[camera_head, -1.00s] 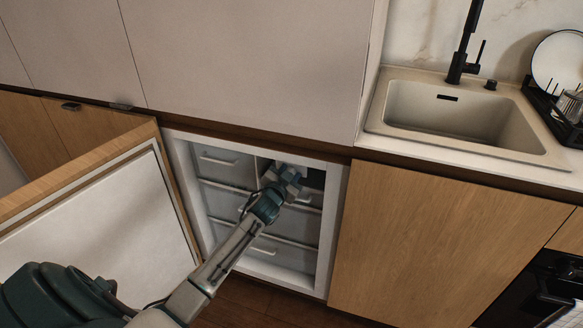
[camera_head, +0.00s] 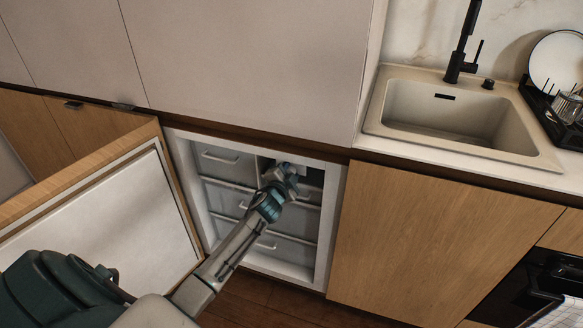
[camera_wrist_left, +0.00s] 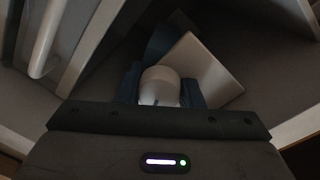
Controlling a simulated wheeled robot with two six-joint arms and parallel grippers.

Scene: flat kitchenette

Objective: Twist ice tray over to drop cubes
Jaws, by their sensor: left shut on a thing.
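My left gripper (camera_head: 284,179) reaches into the upper right part of the open freezer (camera_head: 332,215). In the left wrist view it is shut on a pale rounded knob (camera_wrist_left: 160,86), with a dark finger on each side. A flat pale plate (camera_wrist_left: 207,70) stands tilted right behind the knob. I take the knob to be part of the ice tray; the tray's body and any cubes are hidden in the dark. My right gripper is out of view.
The freezer door (camera_head: 110,230) stands open at the left. Grey drawers (camera_head: 228,196) fill the freezer's left and lower parts. A closed wooden cabinet (camera_head: 430,240) is on the right, with the sink (camera_head: 460,118) above it. A drawer handle (camera_wrist_left: 48,38) is close by in the wrist view.

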